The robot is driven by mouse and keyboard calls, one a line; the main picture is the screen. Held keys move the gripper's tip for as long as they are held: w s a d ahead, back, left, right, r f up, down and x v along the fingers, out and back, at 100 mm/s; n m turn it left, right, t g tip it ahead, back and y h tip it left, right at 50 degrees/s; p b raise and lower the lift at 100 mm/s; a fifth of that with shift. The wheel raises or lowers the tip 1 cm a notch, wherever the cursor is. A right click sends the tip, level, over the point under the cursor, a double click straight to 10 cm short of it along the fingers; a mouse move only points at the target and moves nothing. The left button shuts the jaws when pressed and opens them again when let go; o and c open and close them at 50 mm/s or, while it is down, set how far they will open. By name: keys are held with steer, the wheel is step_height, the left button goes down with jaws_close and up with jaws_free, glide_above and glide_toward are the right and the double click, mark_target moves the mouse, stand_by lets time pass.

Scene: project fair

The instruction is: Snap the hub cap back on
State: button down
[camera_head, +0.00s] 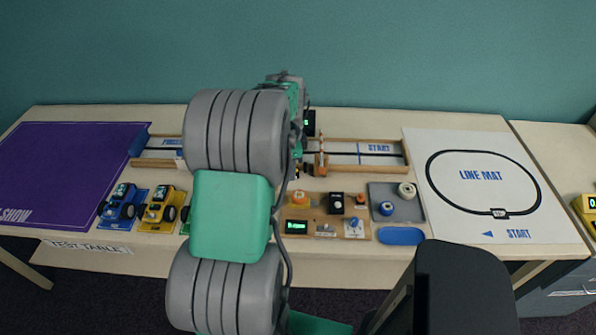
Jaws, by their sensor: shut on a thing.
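My own arm fills the middle of the head view and hides much of the table there. Only the wrist end of my arm shows behind it, above the track; the fingertips and anything between them are hidden. I cannot make out the hub cap. A blue toy car (122,204) and a yellow toy car (162,207) with dark wheels stand on pads at the front left. Part of a green pad or car shows beside my arm, mostly covered. Which car lacks a cap is too small to tell.
A grey tray (404,216) holds small round parts, with a blue pad (401,236) in front. A wooden test board (314,228) stands beside it. The track (375,165) runs behind. A purple mat (60,170) lies left and a white line mat (478,215) right.

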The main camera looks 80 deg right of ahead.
steer(key=shift+m, duration=0.6)
steer(key=shift+s+d+f+b, duration=0.1)
steer(key=shift+s+f+b, duration=0.3)
steer(key=shift+f+b, duration=0.55)
steer(key=shift+s+d+f+b, duration=0.1)
steer(key=shift+s+f+b, duration=0.35)
steer(key=shift+f, duration=0.9)
steer(key=shift+s+d+f+b, duration=0.1)
steer(key=shift+s+f+b, duration=0.25)
steer(key=shift+f+b, duration=0.6)
steer(key=shift+f, duration=0.2)
steer(key=shift+w+p, duration=0.1)
steer(key=shift+p, duration=0.3)
steer(key=shift+f, duration=0.15)
steer(key=c, duration=1.4)
jaws_free()
steer(key=shift+o, duration=0.6)
steer(key=o, duration=0.4)
